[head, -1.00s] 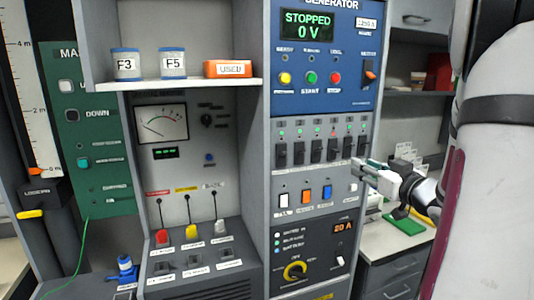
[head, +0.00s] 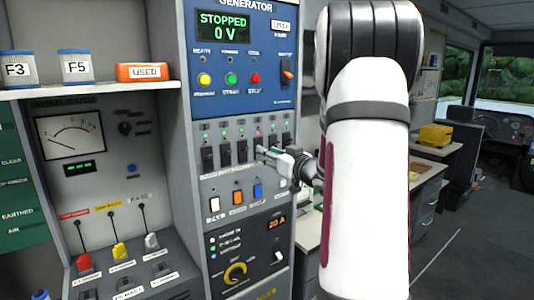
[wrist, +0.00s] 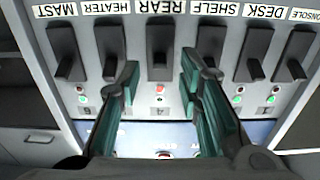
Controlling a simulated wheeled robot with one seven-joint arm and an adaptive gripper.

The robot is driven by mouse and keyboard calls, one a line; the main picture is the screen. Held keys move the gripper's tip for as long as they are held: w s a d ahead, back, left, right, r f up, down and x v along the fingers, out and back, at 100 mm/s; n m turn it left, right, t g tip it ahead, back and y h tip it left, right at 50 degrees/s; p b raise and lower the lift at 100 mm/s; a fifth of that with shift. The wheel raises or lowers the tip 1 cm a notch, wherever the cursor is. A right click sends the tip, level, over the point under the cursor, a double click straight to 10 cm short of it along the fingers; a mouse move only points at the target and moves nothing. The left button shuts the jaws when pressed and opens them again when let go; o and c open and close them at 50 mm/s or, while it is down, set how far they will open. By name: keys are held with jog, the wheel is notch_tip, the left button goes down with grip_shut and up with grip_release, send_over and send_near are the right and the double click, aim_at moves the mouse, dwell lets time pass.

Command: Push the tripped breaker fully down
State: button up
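A row of black breakers crosses the generator panel (head: 196,165). In the wrist view, which is upside down, the breaker labelled REAR (wrist: 160,42) has a red light (wrist: 160,88), while the visible lights of its neighbours are green. My gripper (wrist: 160,70) is open, its dark green-sided fingers apart and nothing between them but the panel near the red light. One fingertip is by the HEATER breaker (wrist: 110,45), the other by the SHELF breaker (wrist: 208,45). In the head view my gripper (head: 264,153) is at the right part of the row and hides part of it. I cannot tell whether it touches.
Coloured rocker switches (head: 238,197) sit just below the breakers, with a yellow rotary knob (head: 235,272) lower down. A shelf (head: 90,90) with jars and an orange USED box (head: 143,72) juts out at left. The aisle at right looks open.

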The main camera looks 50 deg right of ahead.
jog(key=shift+x, duration=0.8)
jog(key=shift+c, duration=0.6)
grip_shut()
